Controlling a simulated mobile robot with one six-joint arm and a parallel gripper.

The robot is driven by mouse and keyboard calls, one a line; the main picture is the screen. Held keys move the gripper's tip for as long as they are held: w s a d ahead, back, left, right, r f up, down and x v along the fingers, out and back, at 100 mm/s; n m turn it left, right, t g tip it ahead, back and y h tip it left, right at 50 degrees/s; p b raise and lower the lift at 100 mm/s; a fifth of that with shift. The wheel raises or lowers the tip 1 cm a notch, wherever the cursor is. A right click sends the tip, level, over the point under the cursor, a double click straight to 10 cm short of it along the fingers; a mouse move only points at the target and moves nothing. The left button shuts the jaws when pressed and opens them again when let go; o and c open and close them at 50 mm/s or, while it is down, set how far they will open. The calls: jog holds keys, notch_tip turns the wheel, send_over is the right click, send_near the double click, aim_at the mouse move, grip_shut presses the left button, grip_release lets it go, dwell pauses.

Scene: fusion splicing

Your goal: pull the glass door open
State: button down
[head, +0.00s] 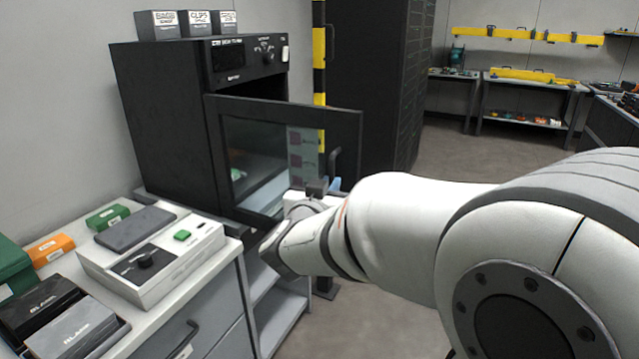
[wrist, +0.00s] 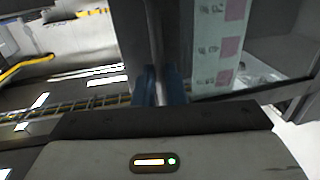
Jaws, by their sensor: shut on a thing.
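The glass door (head: 255,140) has a dark frame and stands partly open on the front of the black cabinet (head: 165,110), swung out to the right. Its handle (head: 334,158) is a dark bar near the door's free edge. My gripper (head: 334,184) is at the lower part of that handle, mostly hidden behind my wrist. In the wrist view the blue fingertips of my gripper (wrist: 160,86) close on both sides of the upright handle bar (wrist: 155,40). The door's glass (wrist: 260,60) shows to the right there.
A grey-white bench (head: 200,258) with a white device (head: 155,265) and several boxes stands at the front left. A tall dark cabinet (head: 385,80) and a yellow-black post (head: 319,60) are behind the door. Open floor (head: 480,155) lies to the right.

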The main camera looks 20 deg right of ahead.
jog(key=c, duration=1.9)
grip_release()
jog(key=shift+w+a+r, duration=0.25)
jog(key=shift+w+a, duration=0.15)
jog(key=shift+a, duration=0.15)
jog(key=shift+o, duration=0.8)
jog(key=shift+w+a+f+n, duration=0.1)
jog(key=shift+w+a+n, duration=0.05)
jog(key=shift+n, duration=0.15)
jog(key=shift+o, duration=1.3)
jog(key=v, duration=0.7)
jog(key=shift+s+p, duration=0.3)
jog(key=shift+s, duration=0.1)
jog(key=shift+s+f, duration=0.1)
jog(key=shift+f, duration=0.1)
